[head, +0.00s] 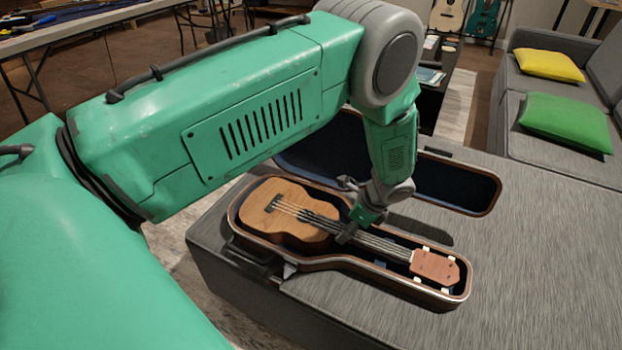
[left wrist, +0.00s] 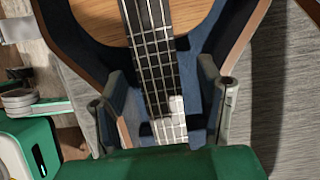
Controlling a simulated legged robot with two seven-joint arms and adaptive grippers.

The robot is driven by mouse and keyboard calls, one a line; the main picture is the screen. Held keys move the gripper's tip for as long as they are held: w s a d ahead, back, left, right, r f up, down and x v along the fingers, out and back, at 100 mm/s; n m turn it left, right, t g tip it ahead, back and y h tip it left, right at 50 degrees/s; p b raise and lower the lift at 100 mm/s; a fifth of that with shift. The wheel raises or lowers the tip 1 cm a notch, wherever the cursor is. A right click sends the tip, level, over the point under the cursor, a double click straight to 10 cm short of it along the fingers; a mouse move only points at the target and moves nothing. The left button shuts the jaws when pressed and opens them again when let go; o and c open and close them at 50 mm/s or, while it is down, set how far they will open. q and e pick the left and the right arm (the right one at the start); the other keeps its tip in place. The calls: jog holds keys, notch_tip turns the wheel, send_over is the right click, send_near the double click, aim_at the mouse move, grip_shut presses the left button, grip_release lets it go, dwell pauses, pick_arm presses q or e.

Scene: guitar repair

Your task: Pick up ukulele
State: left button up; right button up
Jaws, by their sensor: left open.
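The ukulele (head: 290,215) lies face up in its open case (head: 335,262) on the grey ottoman. Its wooden body is at the left and its reddish headstock (head: 436,266) at the right. My left gripper (head: 352,226) is over the neck, close to where it meets the body. In the left wrist view, the open fingers (left wrist: 163,100) stand on either side of the ukulele's neck (left wrist: 150,45), with gaps visible between them and the neck. I cannot tell whether the fingertips touch the case lining. My right gripper is not in view.
The case lid (head: 455,185) stands open behind the ukulele, close to my left forearm. The grey ottoman (head: 545,260) has free room to the right. A sofa with a yellow pillow (head: 549,65) and a green pillow (head: 566,122) is at the back right.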

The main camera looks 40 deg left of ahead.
pick_arm(q)
jog(key=x, duration=0.1)
jog(key=b+x, duration=0.1)
jog(key=x, duration=0.1)
jog(key=shift+d+f, duration=0.15)
jog(key=shift+d, duration=0.1)
jog(key=shift+f+b, duration=0.3)
jog(key=shift+f, duration=0.05)
jog(key=shift+r, duration=0.1)
jog(key=shift+c, duration=0.9)
jog(key=shift+a, duration=0.15)
grip_shut()
